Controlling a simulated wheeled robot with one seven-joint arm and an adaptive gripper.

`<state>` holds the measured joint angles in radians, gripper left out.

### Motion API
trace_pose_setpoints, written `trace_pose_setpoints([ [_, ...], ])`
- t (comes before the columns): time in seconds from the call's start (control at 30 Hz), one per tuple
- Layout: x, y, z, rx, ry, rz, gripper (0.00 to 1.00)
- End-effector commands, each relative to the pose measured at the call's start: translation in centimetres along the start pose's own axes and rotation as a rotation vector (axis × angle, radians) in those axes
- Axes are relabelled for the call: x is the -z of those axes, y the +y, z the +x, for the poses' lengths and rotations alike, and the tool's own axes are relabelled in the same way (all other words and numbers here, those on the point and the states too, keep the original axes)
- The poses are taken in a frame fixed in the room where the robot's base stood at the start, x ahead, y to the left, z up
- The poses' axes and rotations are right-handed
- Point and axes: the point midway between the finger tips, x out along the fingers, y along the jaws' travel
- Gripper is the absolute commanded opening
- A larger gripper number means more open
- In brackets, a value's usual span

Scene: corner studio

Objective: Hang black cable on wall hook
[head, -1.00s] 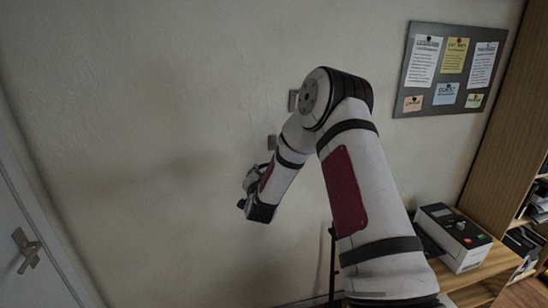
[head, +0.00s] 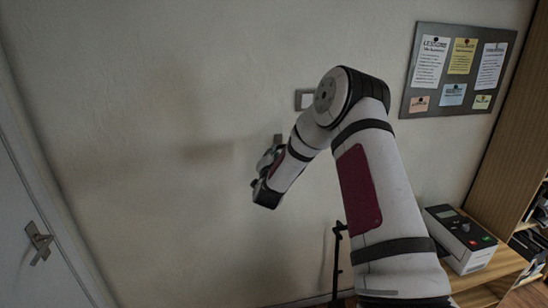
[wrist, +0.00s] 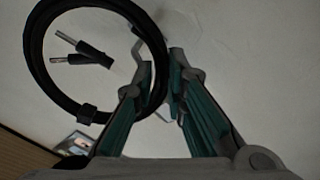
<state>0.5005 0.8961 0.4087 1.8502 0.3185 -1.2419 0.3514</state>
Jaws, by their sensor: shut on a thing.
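The black cable (wrist: 37,62) is a round coil in the wrist view. Its two plug ends (wrist: 82,50) show inside the loop, with a strap at the lower left. My gripper (wrist: 163,68) is shut on the right side of the coil, which passes between its fingers. A thin grey bent piece (wrist: 138,34), which looks like the wall hook, shows by the coil's upper right side; I cannot tell whether they touch. The cable cannot be made out there.
A framed square plate (head: 305,100) is on the wall behind my arm. A pinboard (head: 408,98) hangs at upper right, above a desk with a white and black device (head: 462,240). A thin black post (head: 336,262) stands below. A door (head: 40,270) is at left.

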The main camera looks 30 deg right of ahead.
Motion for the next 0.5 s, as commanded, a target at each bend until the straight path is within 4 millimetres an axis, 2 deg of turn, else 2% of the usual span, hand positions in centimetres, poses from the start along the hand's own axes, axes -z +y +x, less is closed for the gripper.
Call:
trace_pose_setpoints([
  [0.5,-0.8,-0.4,2.8,0.002,0.001,0.000,0.00],
])
